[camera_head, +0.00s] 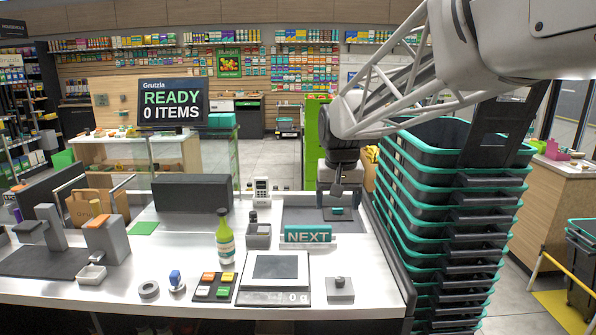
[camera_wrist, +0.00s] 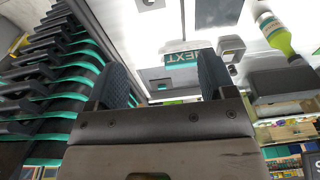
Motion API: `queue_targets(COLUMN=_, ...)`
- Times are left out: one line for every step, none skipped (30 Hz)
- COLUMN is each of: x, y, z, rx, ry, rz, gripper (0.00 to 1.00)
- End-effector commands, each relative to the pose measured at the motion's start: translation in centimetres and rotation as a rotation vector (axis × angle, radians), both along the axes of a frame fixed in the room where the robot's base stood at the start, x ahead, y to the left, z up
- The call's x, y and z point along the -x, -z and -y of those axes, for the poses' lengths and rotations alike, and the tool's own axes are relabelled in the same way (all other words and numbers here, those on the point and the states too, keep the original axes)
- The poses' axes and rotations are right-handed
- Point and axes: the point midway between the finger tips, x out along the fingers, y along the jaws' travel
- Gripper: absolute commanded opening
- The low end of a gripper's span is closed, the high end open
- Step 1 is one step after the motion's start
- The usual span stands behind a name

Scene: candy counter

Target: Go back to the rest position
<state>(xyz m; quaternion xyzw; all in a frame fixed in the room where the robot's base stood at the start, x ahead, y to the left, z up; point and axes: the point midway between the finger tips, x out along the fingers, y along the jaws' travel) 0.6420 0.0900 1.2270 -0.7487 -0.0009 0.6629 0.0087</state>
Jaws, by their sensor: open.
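My gripper (camera_head: 337,188) hangs from my arm above the back right part of the white counter (camera_head: 190,245), over the dark panel (camera_head: 300,216) behind the NEXT sign (camera_head: 307,235). In the wrist view its two dark fingers stand apart with nothing held between them (camera_wrist: 163,82). The NEXT sign also shows past the fingers in that view (camera_wrist: 183,59). My arm comes in from the upper right, in front of part of the shop.
Stacked dark baskets with teal rims (camera_head: 412,200) stand close right of my gripper. A green bottle (camera_head: 225,241), a scale (camera_head: 275,268) and a card terminal (camera_head: 261,190) are on the counter. A screen (camera_head: 172,104) reads READY, 0 ITEMS. Bare counter lies left of the bottle.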

Motion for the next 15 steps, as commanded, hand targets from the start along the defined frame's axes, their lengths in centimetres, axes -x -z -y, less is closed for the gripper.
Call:
queue_targets(x=1.4, y=-0.1, z=0.6, rx=0.000, ry=0.001, rz=0.006, gripper=0.76)
queue_targets(x=2.1, y=-0.1, z=0.9, rx=0.000, ry=0.001, rz=0.007, gripper=0.76)
queue_targets(x=3.1, y=-0.1, z=1.3, rx=0.000, ry=0.001, rz=0.011, gripper=0.76)
queue_targets(x=3.8, y=-0.1, z=1.6, rx=0.001, ry=0.001, rz=0.013, gripper=0.76)
queue_targets(x=4.6, y=0.0, z=1.9, rx=0.001, ry=0.002, rz=0.016, gripper=0.76)
queue_targets(x=5.6, y=0.0, z=2.3, rx=0.001, ry=0.003, rz=0.020, gripper=0.76)
queue_targets(x=6.3, y=0.1, z=2.6, rx=0.001, ry=0.003, rz=0.022, gripper=0.76)
queue_targets(x=7.0, y=0.1, z=2.9, rx=0.002, ry=0.004, rz=0.025, gripper=0.76)
queue_targets(x=8.0, y=0.3, z=3.2, rx=0.002, ry=0.004, rz=0.028, gripper=0.76)
queue_targets(x=8.8, y=0.3, z=3.5, rx=0.002, ry=0.004, rz=0.031, gripper=0.76)
queue_targets(x=9.5, y=0.5, z=3.7, rx=0.003, ry=0.004, rz=0.033, gripper=0.76)
queue_targets(x=10.5, y=0.6, z=4.1, rx=0.003, ry=0.004, rz=0.036, gripper=0.76)
queue_targets(x=11.3, y=0.7, z=4.3, rx=0.004, ry=0.004, rz=0.038, gripper=0.76)
queue_targets(x=12.0, y=0.9, z=4.6, rx=0.004, ry=0.005, rz=0.040, gripper=0.76)
queue_targets(x=13.0, y=1.1, z=4.9, rx=0.004, ry=0.006, rz=0.044, gripper=0.76)
